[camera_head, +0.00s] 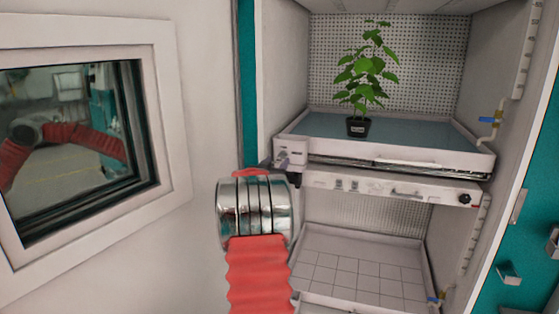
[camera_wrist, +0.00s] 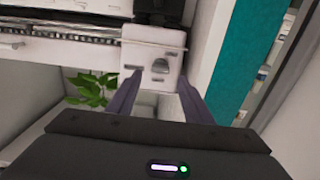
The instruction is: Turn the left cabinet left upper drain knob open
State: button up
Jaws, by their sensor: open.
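The drain knob (camera_wrist: 160,66) is a small grey knob on a white block (camera_wrist: 139,49) at the upper tray's front left corner. The block also shows in the head view (camera_head: 291,151). The wrist view looks turned about upside down. My gripper (camera_wrist: 161,78) is open, its two dark fingers pointing at the block, one on each side of the knob in the picture. I cannot tell whether they touch it. In the head view my red-sleeved arm and silver wrist hide most of the gripper and part of the block's surroundings.
The upper tray (camera_head: 410,127) holds a potted green plant (camera_head: 366,72). A white panel (camera_head: 395,187) lies below it, and a lower tray (camera_head: 360,262) stands empty. A blue-handled valve (camera_head: 487,119) is on the right. The open door (camera_head: 180,215) with a window stands left.

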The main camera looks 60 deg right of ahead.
aim_at(281, 157)
jog(key=shift+w+d, duration=0.2)
jog(key=shift+d, duration=0.9)
jog(key=shift+w+d, duration=0.15)
jog(key=shift+d, duration=0.9)
jog(key=shift+c, duration=0.4)
jog(key=c, duration=0.9)
jog(key=shift+a, duration=0.2)
jog(key=shift+c, duration=0.4)
jog(key=shift+d, duration=0.15)
